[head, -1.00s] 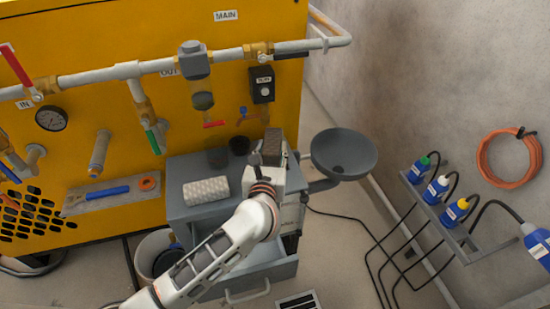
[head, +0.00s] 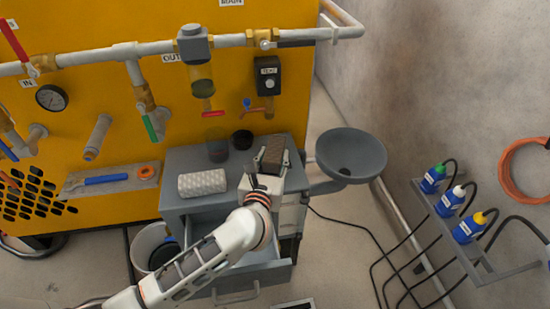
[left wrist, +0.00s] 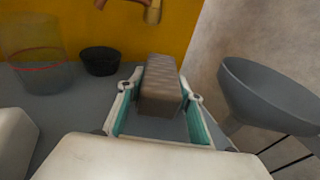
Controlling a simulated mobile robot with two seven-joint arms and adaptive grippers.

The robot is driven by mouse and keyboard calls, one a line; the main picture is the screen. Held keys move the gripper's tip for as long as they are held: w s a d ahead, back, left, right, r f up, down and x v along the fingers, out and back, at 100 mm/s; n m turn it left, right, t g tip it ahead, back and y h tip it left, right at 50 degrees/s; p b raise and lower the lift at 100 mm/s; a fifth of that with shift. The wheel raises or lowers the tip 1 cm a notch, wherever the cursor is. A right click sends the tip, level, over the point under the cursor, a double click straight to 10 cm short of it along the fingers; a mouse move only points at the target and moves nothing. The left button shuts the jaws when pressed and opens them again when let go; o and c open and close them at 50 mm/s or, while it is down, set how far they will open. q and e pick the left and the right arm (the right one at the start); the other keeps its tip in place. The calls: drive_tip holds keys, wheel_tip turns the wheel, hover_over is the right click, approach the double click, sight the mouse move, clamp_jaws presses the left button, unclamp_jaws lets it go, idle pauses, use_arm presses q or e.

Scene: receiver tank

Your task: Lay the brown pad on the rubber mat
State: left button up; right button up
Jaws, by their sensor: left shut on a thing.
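My left gripper (head: 271,156) is shut on the brown pad (head: 274,150), a ribbed grey-brown block, at the right end of the grey cart top (head: 185,207). In the left wrist view the pad (left wrist: 162,82) sits between the two teal-lined fingers. Whether the pad touches the cart top or hangs above it, I cannot tell. A grey flat strip (head: 148,173) at the left bears a blue-handled tool and an orange ring; I cannot tell whether it is the rubber mat. My right gripper is not in view.
On the cart stand a white textured roll (head: 203,185), a clear cup (head: 217,151) and a small black bowl (head: 242,139). A grey funnel basin (head: 350,155) is close to the right of the pad. The yellow panel (head: 100,100) with pipes and valves rises behind.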

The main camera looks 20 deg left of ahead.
use_arm(q)
drive_tip(key=shift+f, duration=0.2)
drive_tip(key=o, duration=1.4)
drive_tip(key=shift+c, duration=0.2)
